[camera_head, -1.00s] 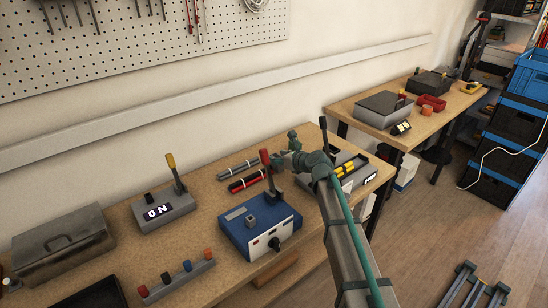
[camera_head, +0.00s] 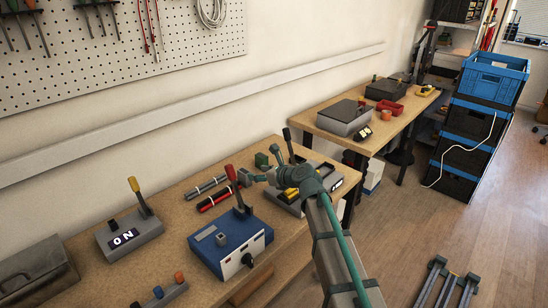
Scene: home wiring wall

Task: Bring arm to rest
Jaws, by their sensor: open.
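My arm reaches up from the lower right over the bench, its grey and green links bending left at the joint. My gripper (camera_head: 258,168) is small and partly hidden by the arm, above the bench's far part, behind the blue box (camera_head: 230,243). It is open, and I see nothing held in it. The blue box has a red-topped lever, a small grey knob and a dark dial on its front. The bench (camera_head: 190,215) lies under the arm.
Red and black rods (camera_head: 214,198) lie near my gripper. A grey tray (camera_head: 325,180) sits partly behind the arm. Blue and black crates (camera_head: 495,80) stand on the floor at the right.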

